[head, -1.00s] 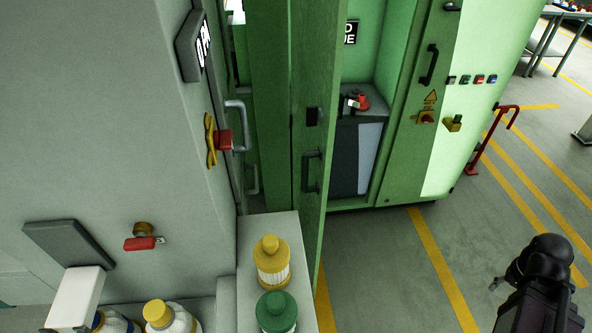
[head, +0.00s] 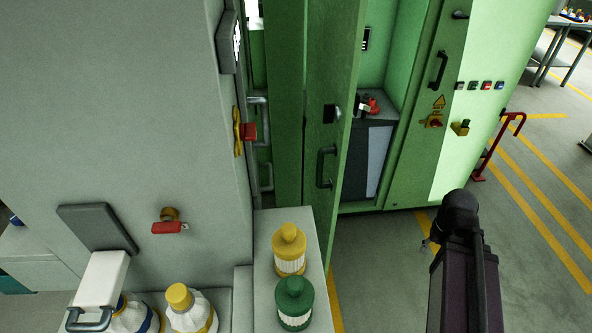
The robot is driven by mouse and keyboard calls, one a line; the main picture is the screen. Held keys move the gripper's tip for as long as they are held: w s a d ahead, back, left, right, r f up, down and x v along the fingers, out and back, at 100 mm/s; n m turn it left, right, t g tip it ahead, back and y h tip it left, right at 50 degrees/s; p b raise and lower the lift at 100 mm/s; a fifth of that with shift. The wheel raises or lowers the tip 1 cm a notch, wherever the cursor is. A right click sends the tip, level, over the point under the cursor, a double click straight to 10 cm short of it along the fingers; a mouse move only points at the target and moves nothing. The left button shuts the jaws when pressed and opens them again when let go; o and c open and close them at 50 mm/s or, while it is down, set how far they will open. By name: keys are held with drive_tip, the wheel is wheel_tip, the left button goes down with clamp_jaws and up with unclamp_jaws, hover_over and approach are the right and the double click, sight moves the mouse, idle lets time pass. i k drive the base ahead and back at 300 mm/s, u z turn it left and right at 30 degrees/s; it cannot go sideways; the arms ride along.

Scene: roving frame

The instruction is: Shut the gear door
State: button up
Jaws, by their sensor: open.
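A green door (head: 322,130) with a dark handle (head: 327,168) and a small black latch stands open, nearly edge-on to me. It is at the left of a green cabinet (head: 412,165) whose inside shows. No readable label marks it as the gear door. My arm (head: 463,270), dark with a black rounded joint, rises at the lower right, apart from the door in the picture. My gripper's fingers cannot be made out.
A grey cabinet (head: 130,110) stands at left, with a red and yellow switch (head: 246,132). A ledge (head: 262,238) below the door holds a yellow bottle (head: 289,250) and a green bottle (head: 294,303). A red rail (head: 496,148) stands at right. Floor (head: 385,260) before the cabinet is clear.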

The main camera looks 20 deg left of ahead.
sight(335, 28)
drive_tip(key=u, duration=0.8)
drive_tip(key=k, duration=0.6)
drive_tip(key=i, duration=0.6)
drive_tip(key=u, duration=0.05)
